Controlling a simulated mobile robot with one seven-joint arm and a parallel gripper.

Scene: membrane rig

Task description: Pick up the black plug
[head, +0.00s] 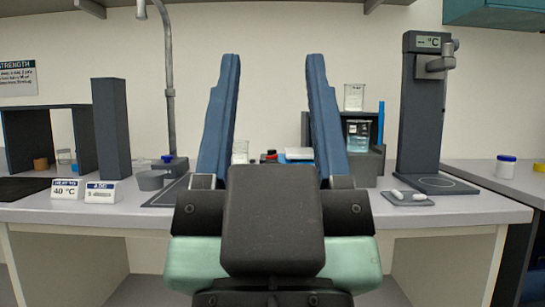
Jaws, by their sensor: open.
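My gripper (273,60) is in the middle of the head view, with two long blue fingers pointing up and spread wide apart. Nothing shows held between them. I cannot clearly make out the black plug. Between the fingers, on the bench behind, is a small dark item with a red part (270,156); it is too small to tell what it is. My wrist and fingers hide part of the bench middle.
The grey bench (440,207) runs across the view. A dark column with a °C display (428,41) stands right, near a small tray with white pieces (408,201). Beakers (358,135) sit on a rack.

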